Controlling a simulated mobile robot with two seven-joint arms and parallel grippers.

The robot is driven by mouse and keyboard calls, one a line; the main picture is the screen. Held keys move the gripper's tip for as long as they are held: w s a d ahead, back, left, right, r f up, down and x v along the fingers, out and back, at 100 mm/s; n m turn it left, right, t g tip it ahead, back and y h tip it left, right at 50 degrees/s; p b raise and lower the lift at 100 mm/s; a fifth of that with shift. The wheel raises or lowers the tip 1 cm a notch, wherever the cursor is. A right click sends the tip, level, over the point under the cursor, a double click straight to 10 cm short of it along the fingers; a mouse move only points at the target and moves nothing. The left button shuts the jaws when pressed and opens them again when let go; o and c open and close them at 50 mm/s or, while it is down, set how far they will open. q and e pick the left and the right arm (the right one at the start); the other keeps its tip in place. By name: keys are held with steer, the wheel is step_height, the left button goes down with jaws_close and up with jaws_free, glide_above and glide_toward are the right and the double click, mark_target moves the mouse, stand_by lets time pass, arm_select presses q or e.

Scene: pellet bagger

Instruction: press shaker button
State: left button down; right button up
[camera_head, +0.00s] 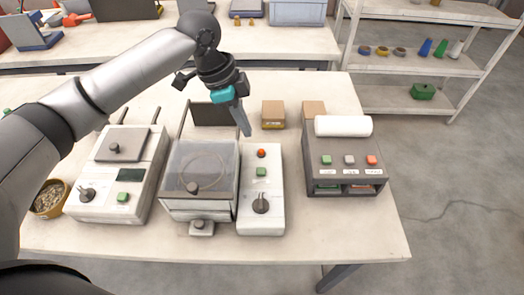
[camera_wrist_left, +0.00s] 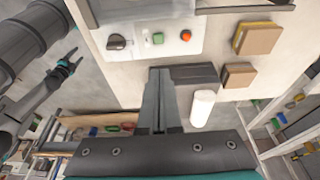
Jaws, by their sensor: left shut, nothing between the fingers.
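My left gripper (camera_head: 245,130) is shut and empty, pointing down over the back of a white control panel. That panel (camera_head: 274,218) carries a red button (camera_head: 261,153), a green button (camera_head: 261,172) and a dark knob (camera_head: 261,203). The green button also shows in the left wrist view (camera_wrist_left: 158,38), beyond my closed fingertips (camera_wrist_left: 158,70). The panel adjoins a clear-lidded box (camera_head: 180,205) with a round shape inside. No label marks which one is the shaker. My right gripper (camera_wrist_left: 66,64) shows small in the left wrist view; its opening is unclear.
A white device (camera_head: 145,145) with a knob and green button stands left, by a bowl (camera_head: 47,198) of pellets. A dark grey unit (camera_head: 345,150) with a white roll (camera_head: 343,126) and three buttons stands right. Cardboard boxes (camera_head: 273,108) sit behind. Bare tabletop lies at front right.

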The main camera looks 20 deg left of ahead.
arm_select(q)
steer(key=b, duration=0.1)
glide_toward(262, 170)
steer(key=x, duration=0.5)
steer(key=shift+d+f, duration=0.1)
steer(key=shift+d, duration=0.2)
steer(key=shift+f, duration=0.65)
arm_select(e)
steer(key=shift+s+f, duration=0.7)
steer(key=shift+s, duration=0.3)
